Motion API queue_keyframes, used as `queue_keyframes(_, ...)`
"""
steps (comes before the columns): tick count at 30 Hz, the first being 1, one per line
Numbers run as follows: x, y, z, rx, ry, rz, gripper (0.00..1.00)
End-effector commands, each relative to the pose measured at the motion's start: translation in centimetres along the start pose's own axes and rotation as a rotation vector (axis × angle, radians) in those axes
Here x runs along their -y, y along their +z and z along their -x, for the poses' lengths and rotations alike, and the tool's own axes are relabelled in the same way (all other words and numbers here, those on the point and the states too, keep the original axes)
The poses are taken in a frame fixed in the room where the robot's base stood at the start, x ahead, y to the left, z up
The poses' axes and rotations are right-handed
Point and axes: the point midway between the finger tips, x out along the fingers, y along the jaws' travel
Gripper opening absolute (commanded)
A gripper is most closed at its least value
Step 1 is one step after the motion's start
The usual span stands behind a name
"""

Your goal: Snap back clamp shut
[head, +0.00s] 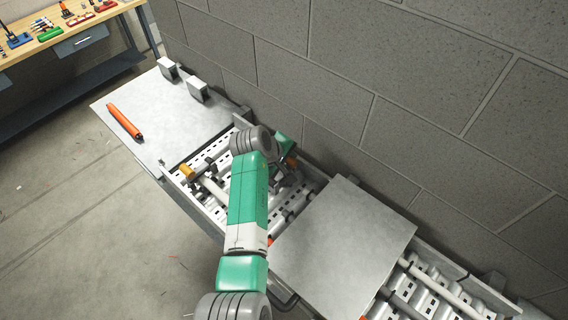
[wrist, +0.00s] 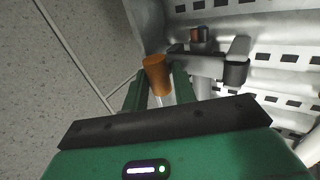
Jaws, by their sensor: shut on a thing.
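The back clamp's orange handle (wrist: 156,75) stands between my two green fingers in the wrist view, and my gripper (wrist: 160,84) is shut on it. Beside it, a grey metal arm with a black tip (wrist: 236,73) reaches out over the white slotted tray. In the head view, the orange handle (head: 291,162) shows as a small patch by the wall, partly hidden by my wrist. I cannot tell how far the clamp is closed. A second clamp with a yellow-orange handle (head: 187,172) sits at the front left edge of the open bay.
Grey cover plates lie on the left (head: 160,115) and right (head: 345,250) of the bay. An orange tool (head: 125,121) rests on the left plate, with two small grey blocks at its wall side. The block wall (head: 400,90) is close behind the clamp. A workbench (head: 65,28) stands far left.

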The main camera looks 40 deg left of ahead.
Motion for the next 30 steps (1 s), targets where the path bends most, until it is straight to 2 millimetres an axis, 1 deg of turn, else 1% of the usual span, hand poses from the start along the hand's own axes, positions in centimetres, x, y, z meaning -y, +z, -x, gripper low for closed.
queue_keyframes(1, 1.7, 0.9, -2.2, 0.004, -0.014, -0.004, 0.00)
queue_keyframes(3, 1.7, 0.9, -2.2, 0.004, -0.014, -0.004, 0.00)
queue_keyframes(4, 1.7, 0.9, -2.2, 0.004, -0.014, -0.004, 0.29)
queue_keyframes(6, 1.7, 0.8, -2.2, 0.003, -0.015, -0.004, 0.42)
queue_keyframes(7, 1.7, 0.8, -2.2, 0.003, -0.015, -0.004, 0.44)
queue_keyframes(17, 1.8, 0.7, -2.2, 0.001, -0.016, -0.005, 0.44)
queue_keyframes(20, 1.7, 0.7, -1.7, 0.000, -0.015, -0.006, 0.44)
queue_keyframes(23, 1.6, 0.6, 0.0, -0.001, -0.012, -0.006, 0.44)
queue_keyframes(27, 1.1, 0.4, 3.4, -0.004, -0.005, -0.005, 0.44)
queue_keyframes(30, 0.8, 0.3, 5.5, -0.004, -0.002, -0.006, 0.44)
